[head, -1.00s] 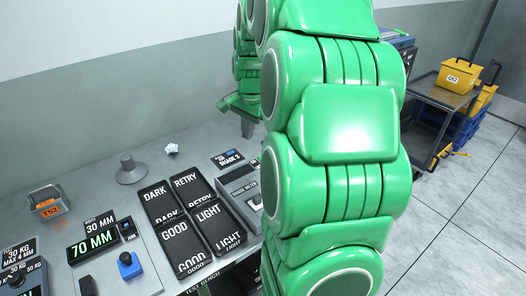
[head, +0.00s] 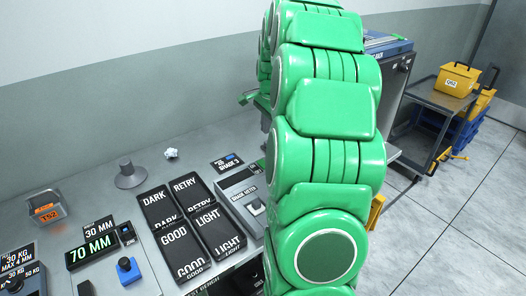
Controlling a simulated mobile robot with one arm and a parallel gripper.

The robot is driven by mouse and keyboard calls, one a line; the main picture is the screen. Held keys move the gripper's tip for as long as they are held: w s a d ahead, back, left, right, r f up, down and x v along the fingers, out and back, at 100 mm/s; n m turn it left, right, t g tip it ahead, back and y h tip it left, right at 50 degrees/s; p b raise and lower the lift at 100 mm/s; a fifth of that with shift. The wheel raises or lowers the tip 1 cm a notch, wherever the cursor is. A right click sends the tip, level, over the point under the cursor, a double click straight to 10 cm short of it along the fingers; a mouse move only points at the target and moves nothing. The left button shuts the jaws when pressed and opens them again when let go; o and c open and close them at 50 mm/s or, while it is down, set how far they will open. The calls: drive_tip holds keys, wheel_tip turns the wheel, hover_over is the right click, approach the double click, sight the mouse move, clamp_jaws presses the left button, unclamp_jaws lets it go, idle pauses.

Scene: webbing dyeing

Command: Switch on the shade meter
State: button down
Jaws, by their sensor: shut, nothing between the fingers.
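The shade meter (head: 236,190) is a grey box on the bench, just right of the dark tiles, with its name on a dark label. A small pale switch-like part (head: 256,206) sits on its front. A small sign reading "SHADE 3" (head: 227,163) stands behind it. My green arm covers the meter's right side. My gripper (head: 265,122) is mostly hidden behind my arm, above the bench and beyond the meter; a grey part of it shows. It is shut and empty, apart from the meter.
Dark tiles marked DARK, RETRY, GOOD and LIGHT (head: 210,234) lie left of the meter. A grey knob-like post (head: 130,175), crumpled paper (head: 171,153) and a 70 MM display (head: 91,250) are farther left. A cart (head: 438,100) with a yellow bin (head: 457,80) stands right.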

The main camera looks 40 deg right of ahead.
sight(265, 165)
drive_tip(key=f, duration=0.4)
drive_tip(key=w+f, duration=0.1)
drive_tip(key=f, duration=0.4)
drive_tip(key=w+f, duration=0.1)
drive_tip(key=f, duration=0.3)
drive_tip(key=shift+f, duration=0.4)
drive_tip(key=shift+w+f, duration=0.1)
drive_tip(key=shift+w+d+f+g, duration=0.1)
drive_tip(key=shift+w+g, duration=0.05)
drive_tip(key=shift+g, duration=0.25)
drive_tip(key=shift+s+f, duration=0.1)
drive_tip(key=shift+s, duration=0.95)
